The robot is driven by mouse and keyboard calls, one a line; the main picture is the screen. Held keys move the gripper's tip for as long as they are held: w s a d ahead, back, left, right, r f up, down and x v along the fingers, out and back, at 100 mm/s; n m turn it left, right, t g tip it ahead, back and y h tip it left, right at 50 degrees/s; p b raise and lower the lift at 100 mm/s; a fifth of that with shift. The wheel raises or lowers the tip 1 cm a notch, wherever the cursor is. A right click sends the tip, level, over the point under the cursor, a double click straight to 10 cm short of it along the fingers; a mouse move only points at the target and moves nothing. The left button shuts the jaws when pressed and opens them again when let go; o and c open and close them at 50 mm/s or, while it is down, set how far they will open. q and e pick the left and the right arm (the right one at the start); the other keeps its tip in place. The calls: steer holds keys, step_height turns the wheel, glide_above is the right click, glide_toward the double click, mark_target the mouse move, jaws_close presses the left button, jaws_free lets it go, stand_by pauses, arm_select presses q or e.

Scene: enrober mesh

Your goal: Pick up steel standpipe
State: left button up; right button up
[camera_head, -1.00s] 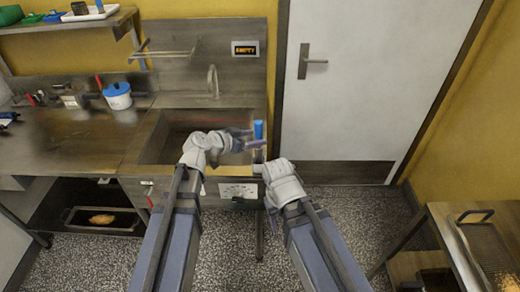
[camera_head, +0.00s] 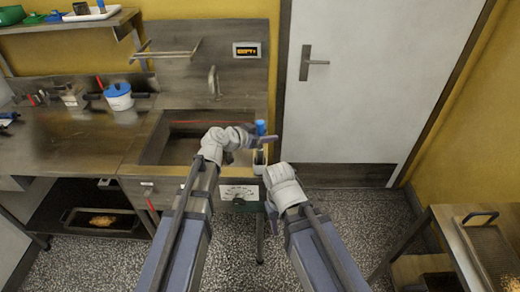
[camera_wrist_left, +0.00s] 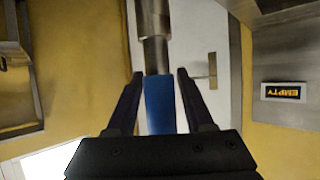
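The steel standpipe (camera_head: 259,158) stands upright at the right end of the sink, with a blue upper part (camera_head: 260,127). In the left wrist view its blue part (camera_wrist_left: 159,108) lies between my left gripper's two black fingers, and its steel length (camera_wrist_left: 153,25) extends beyond the fingertips. My left gripper (camera_head: 266,140) is at the blue part; in the wrist view its fingers (camera_wrist_left: 160,75) are apart, with a gap on both sides of the pipe. My right gripper (camera_head: 271,216) is low in front of the sink's right end, pointing down; its fingers are mostly hidden.
The sink basin (camera_head: 185,140) has a faucet (camera_head: 213,82) behind it. A display reading "EMPTY" (camera_head: 247,50) is on the backsplash. A blue-lidded pot (camera_head: 118,97) stands on the left counter. A grey door (camera_head: 355,90) is behind right; a table (camera_head: 445,225) stands at the lower right.

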arm_select(q)
jaws_close()
stand_by(0.6)
